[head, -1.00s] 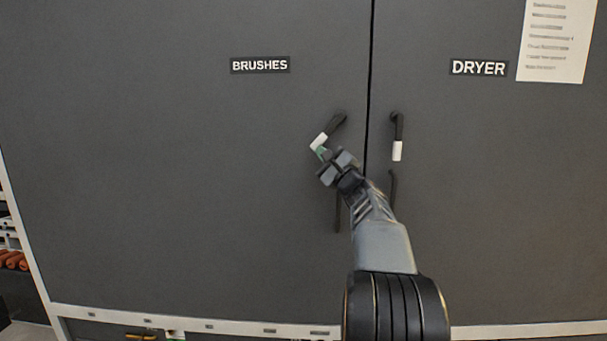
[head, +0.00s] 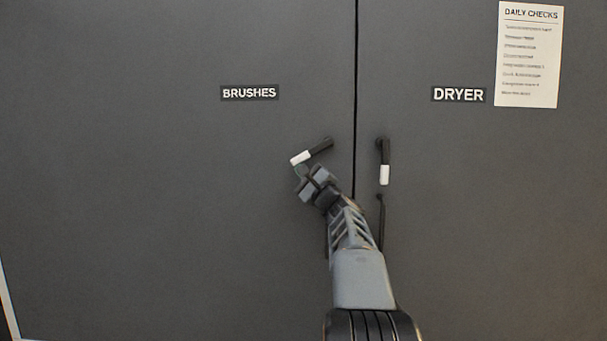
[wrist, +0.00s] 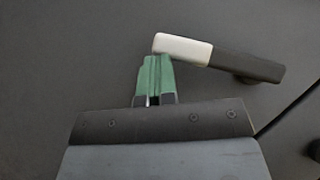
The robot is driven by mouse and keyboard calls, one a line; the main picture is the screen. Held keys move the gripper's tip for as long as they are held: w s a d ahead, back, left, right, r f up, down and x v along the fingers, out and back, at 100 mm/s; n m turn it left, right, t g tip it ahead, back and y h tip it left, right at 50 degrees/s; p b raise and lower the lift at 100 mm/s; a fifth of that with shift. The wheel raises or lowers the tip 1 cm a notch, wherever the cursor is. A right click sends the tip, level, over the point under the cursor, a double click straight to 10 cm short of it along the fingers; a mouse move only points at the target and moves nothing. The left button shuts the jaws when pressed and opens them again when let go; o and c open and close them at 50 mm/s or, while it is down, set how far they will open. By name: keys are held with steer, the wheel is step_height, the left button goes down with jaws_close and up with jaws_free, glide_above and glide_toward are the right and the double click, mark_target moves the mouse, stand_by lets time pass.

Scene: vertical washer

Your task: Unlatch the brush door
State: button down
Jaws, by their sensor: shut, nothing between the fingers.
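The brush door (head: 120,190) is a flat dark grey panel under the BRUSHES label (head: 250,93). Its latch handle (head: 313,151) is black with a white end and is tilted, the white end lower left of its pivot. It also shows large in the wrist view (wrist: 215,58). My gripper (head: 302,172) is shut and empty just below the white end. In the wrist view its green fingertips (wrist: 155,72) are together at the underside of the white end, close to or touching it; I cannot tell which.
The dryer door (head: 460,220) is on the right, past a narrow vertical seam. Its handle (head: 384,163) hangs straight down with its white end low. A daily checks sheet (head: 529,55) is at upper right. Dark pulls sit below both handles.

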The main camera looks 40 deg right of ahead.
steer(key=shift+a, duration=0.1)
steer(key=s+f+b, duration=0.6)
steer(key=s+f, duration=0.3)
steer(key=shift+f, duration=0.35)
stand_by(0.4)
